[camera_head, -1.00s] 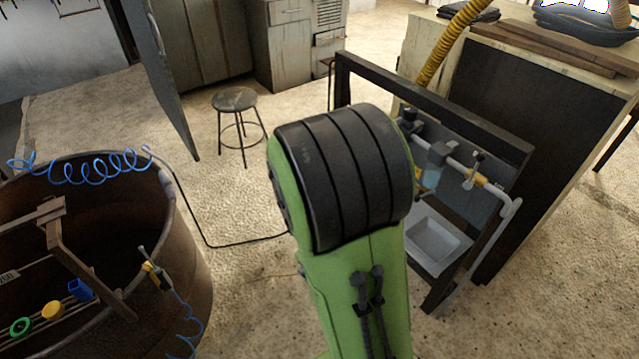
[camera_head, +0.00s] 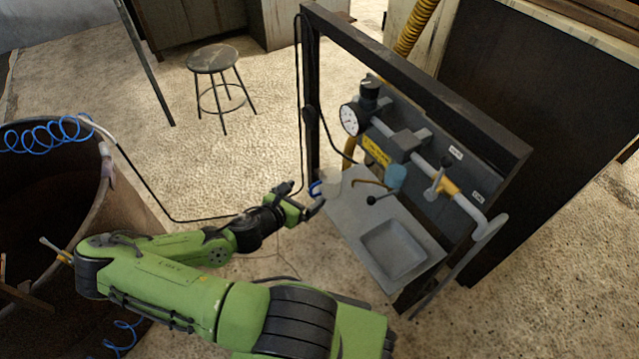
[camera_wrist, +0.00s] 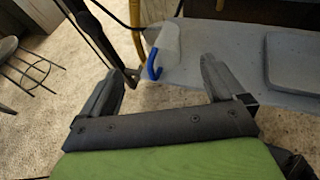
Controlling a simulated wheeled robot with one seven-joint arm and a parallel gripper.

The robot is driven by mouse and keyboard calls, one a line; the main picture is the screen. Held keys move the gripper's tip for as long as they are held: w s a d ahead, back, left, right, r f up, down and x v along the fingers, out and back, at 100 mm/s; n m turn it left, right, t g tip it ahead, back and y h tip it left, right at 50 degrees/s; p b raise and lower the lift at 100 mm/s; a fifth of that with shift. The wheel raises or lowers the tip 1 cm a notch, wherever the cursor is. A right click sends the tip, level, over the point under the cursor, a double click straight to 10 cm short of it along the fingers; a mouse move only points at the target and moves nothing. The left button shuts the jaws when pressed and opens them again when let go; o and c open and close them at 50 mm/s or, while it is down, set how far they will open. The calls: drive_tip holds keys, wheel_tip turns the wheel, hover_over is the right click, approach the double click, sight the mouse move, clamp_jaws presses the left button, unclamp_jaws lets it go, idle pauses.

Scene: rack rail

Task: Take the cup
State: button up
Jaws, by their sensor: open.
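A pale, see-through cup (camera_wrist: 166,45) with a blue handle stands at the near left end of the grey shelf in the wrist view. The handle faces my gripper (camera_wrist: 160,78), whose two fingers are spread apart with nothing between them. The cup lies just beyond the fingertips, apart from them. In the head view the cup (camera_head: 330,182) is a small pale shape at the shelf's left end. My gripper (camera_head: 314,200) reaches towards it from the left, its tips partly covering the handle.
The grey shelf (camera_head: 352,222) has a sunken basin (camera_head: 393,250) and stands in a dark frame (camera_head: 420,75). Above it run a pipe with a gauge (camera_head: 349,119) and valves, and a bluish container (camera_head: 396,176). A rusty barrel (camera_head: 130,190) and stool (camera_head: 213,60) stand left.

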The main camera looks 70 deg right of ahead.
sight(336, 174)
drive_tip(key=b+x, duration=0.3)
drive_tip(key=x, duration=1)
drive_tip(key=shift+s+b, duration=0.1)
drive_tip(key=shift+b, duration=0.25)
drive_tip(key=shift+a+r, duration=0.1)
drive_tip(key=c, duration=1.1)
